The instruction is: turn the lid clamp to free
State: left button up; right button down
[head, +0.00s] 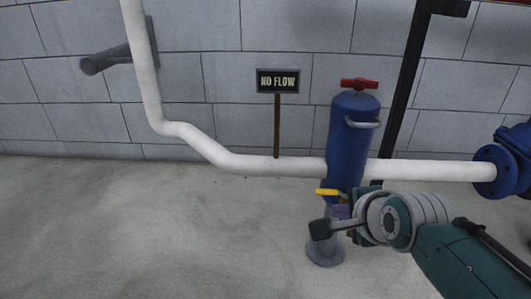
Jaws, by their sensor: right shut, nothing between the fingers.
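The red lid clamp (360,84) is a T-shaped handle on top of the upright dark blue cylinder (352,135). A grey curved bar (363,123) sits on the cylinder's upper right side. My right gripper (321,229) is low, in front of the cylinder's base, well below the clamp and apart from it. Its fingers look shut and hold nothing. My right wrist hides part of the cylinder's lower end. My left gripper is not in view.
A yellow lever (328,192) sticks out left, just above my right gripper. A "NO FLOW" sign (278,80) stands left. The floor (130,230) at left is clear.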

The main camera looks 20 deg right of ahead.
aim_at(358, 84)
jog(key=k+l, duration=0.25)
jog(key=k, duration=0.2)
jog(key=k+l, duration=0.25)
jog(key=k, duration=0.25)
